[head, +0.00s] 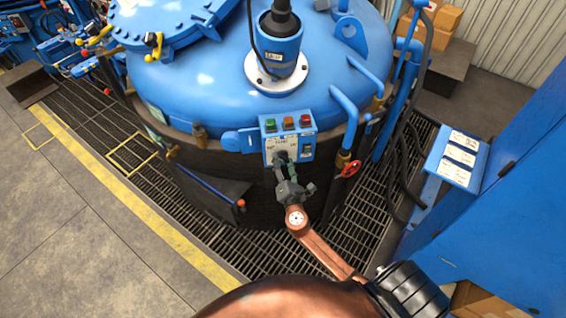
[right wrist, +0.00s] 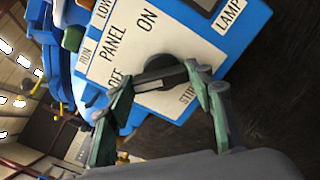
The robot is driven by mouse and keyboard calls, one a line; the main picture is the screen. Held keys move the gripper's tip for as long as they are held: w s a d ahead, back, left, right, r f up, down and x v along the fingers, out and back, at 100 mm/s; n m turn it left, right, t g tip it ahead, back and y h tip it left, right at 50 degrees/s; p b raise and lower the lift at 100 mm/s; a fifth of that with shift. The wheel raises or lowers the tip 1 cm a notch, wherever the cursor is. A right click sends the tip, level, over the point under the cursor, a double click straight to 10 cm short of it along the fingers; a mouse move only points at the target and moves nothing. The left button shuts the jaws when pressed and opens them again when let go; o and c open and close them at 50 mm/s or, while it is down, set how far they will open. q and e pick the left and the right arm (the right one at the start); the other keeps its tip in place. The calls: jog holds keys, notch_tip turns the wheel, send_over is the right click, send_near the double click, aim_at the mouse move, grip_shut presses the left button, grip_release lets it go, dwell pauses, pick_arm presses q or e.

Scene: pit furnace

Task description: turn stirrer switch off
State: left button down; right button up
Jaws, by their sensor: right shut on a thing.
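The blue control box (head: 268,127) is fixed to the side of the blue furnace lid. Its white label plate (right wrist: 112,45) reads RUN, PANEL, ON and OFF, and a partly hidden word starts with STIR. A black rotary knob (right wrist: 165,69) with a pale bar across it sits low on the plate. My right gripper (head: 281,160) reaches up to the box from below. In the right wrist view its green-grey fingers (right wrist: 160,83) are shut on the knob, one at each side. The fingers hide part of the labels. My left gripper is out of view.
Green, orange and red buttons (head: 288,123) line the box top, with a dark rocker switch (head: 307,149) at its right. A red valve wheel (head: 351,168) and blue pipes stand to the right. A blue cabinet (head: 510,210) fills the right side. Grating surrounds the furnace (head: 220,75).

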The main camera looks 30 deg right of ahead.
jog(key=shift+f, duration=0.1)
jog(key=o, duration=1.2)
jog(key=shift+c, duration=0.2)
jog(key=shift+s, duration=0.1)
jog(key=v, duration=1.2)
